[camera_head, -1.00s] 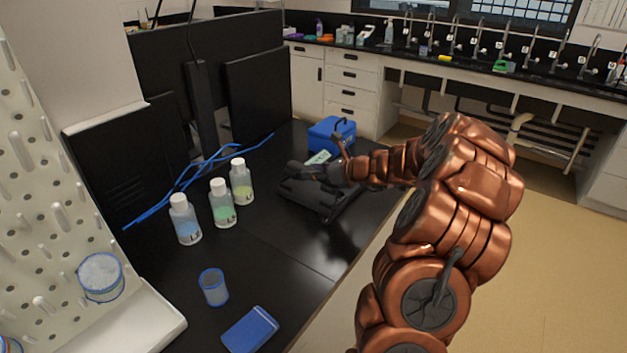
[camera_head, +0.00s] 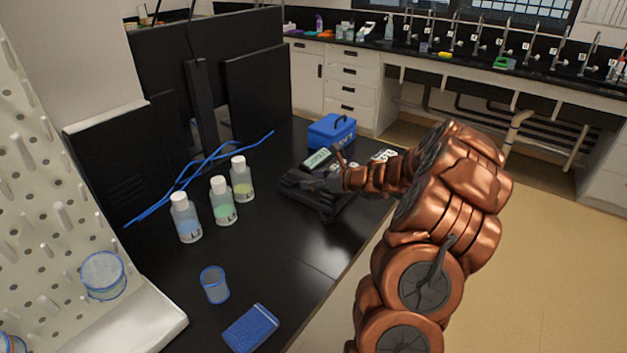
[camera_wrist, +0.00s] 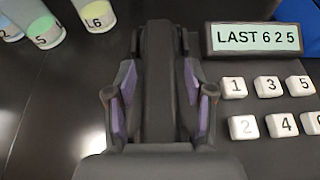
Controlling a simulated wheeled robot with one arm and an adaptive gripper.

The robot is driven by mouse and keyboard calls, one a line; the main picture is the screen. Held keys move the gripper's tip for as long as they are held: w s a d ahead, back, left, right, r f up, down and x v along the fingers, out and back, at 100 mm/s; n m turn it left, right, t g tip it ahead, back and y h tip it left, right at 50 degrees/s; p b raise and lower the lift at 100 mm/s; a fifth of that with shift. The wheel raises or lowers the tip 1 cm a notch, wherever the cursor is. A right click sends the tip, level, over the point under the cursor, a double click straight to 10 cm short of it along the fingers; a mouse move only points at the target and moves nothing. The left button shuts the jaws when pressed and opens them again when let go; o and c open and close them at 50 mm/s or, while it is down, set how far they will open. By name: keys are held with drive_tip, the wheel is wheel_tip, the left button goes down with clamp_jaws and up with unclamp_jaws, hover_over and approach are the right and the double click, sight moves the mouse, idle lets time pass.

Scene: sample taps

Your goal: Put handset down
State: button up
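The dark handset (camera_wrist: 160,75) lies lengthwise between the two fingers of my gripper (camera_wrist: 160,95) in the wrist view. The purple-padded fingers are drawn in close along both its sides. Its lower end is partly hidden by the gripper. In the head view, the black phone (camera_head: 345,207) sits on the black bench, with my gripper (camera_head: 318,186) low over its left part. The phone's display (camera_wrist: 254,38) reads "LAST 625", with white number keys (camera_wrist: 270,85) below it, right of the handset. Whether the handset fully touches its cradle is hard to tell.
Three capped bottles (camera_head: 222,203) stand left of the phone, near blue cables (camera_head: 200,170). A blue box (camera_head: 331,131) stands behind it. Bare bench lies between.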

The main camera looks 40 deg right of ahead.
idle(0.3)
drive_tip(key=shift+r, duration=0.2)
drive_tip(key=b+v, duration=0.1)
drive_tip(key=v, duration=1.1)
drive_tip(key=shift+b, duration=0.35)
drive_tip(key=shift+a, duration=0.1)
